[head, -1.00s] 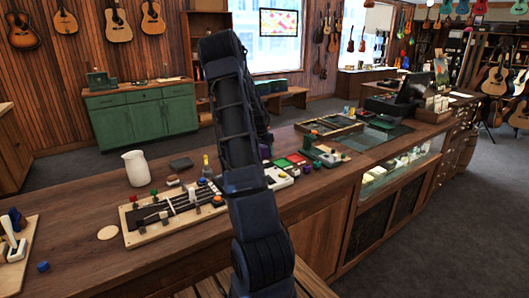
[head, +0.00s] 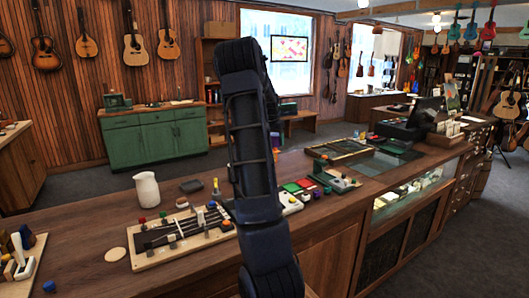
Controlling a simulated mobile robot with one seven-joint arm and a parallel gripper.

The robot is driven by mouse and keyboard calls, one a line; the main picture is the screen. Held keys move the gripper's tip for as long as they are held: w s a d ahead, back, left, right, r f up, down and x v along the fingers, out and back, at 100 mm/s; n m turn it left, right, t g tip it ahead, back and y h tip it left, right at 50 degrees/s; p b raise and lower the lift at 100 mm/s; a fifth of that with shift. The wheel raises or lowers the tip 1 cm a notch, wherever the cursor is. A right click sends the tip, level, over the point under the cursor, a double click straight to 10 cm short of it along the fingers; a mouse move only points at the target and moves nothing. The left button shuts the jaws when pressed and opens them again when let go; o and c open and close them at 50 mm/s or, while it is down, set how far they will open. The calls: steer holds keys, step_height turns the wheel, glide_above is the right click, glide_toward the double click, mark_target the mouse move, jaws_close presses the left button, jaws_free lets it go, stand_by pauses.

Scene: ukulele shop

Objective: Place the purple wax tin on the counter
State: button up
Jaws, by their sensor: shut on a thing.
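My arm stands upright in the middle of the head view and folds over at its top. Its far end is hidden behind my own arm link, so my gripper and anything in it do not show. I cannot make out the purple wax tin with certainty. The wooden counter (head: 190,262) runs from the lower left to the back right, and my arm covers part of its middle.
Bare wood shows at the front left.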

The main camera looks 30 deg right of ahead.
steer(key=shift+r, duration=0.35)
steer(key=w+a+n+t+y, duration=0.1)
steer(key=w+a+n, duration=0.5)
steer(key=w+a, duration=1.15)
steer(key=w+a+n+t+y, duration=0.1)
steer(key=w+a+n, duration=0.2)
steer(key=a, duration=1)
steer(key=w+a+n, duration=0.2)
steer(key=w+a, duration=0.1)
steer(key=a, duration=1)
steer(key=n+g+y, duration=0.1)
steer(key=n+y, duration=0.2)
steer(key=n, duration=0.8)
glide_above(66, 216)
steer(key=s, duration=0.1)
steer(key=f, duration=1.9)
steer(key=shift+d+f, duration=0.35)
steer(key=shift+f, duration=0.1)
